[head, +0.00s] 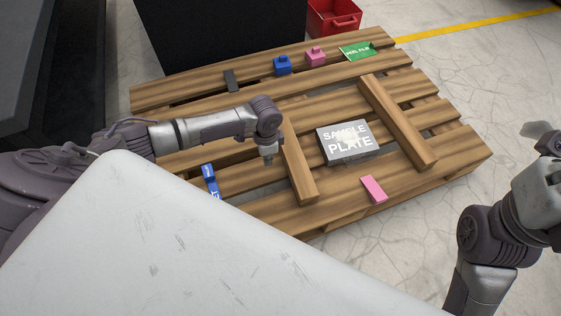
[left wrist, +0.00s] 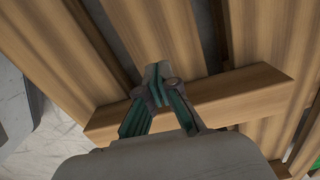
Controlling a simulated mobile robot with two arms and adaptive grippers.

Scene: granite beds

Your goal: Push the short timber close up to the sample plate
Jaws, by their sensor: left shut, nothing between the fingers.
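A short wooden timber (head: 300,168) lies on the pallet just left of the sample plate, with a narrow gap between them. My left arm hides its far end. The sample plate (head: 347,150) is a grey block with white lettering on its top. My left gripper (head: 268,159) is shut and empty, pointing down on the timber's left side, away from the plate. I cannot tell whether it touches the timber. In the left wrist view the closed fingers (left wrist: 158,75) show in front of a timber (left wrist: 235,95) lying across the slats.
Another timber (head: 398,122) lies right of the plate. A pink block (head: 374,189) lies near the front and a blue item (head: 209,180) at the left. Blue (head: 283,65) and pink (head: 315,57) pieces and a green card (head: 357,51) are at the back of the slatted pallet (head: 460,150).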

